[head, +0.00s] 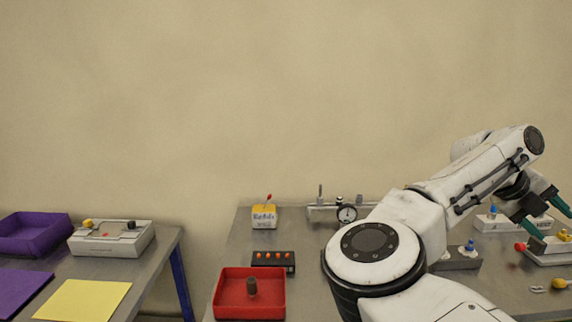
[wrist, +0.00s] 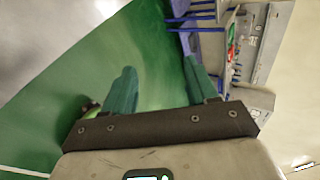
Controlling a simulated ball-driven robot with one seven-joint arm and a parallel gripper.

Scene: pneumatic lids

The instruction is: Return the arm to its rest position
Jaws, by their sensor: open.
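My gripper (head: 553,224) is at the right side of the head view, with its teal fingers spread apart above the right end of the metal table (head: 325,268). My white arm reaches up and to the right, then bends down to the gripper. In the wrist view the two fingers of my gripper (wrist: 158,68) stand apart with nothing between them. Behind them is green floor (wrist: 155,45), with blue-legged tables further off on the right. The arm hides part of the table.
A red tray (head: 221,296), a black block with orange knobs (head: 273,270), a yellow-white box (head: 264,224) and a gauge fixture (head: 347,213) stand left of my arm. Several fixtures stand near the gripper, including a grey one with a blue knob (head: 458,260). A purple tray (head: 35,250) is far left.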

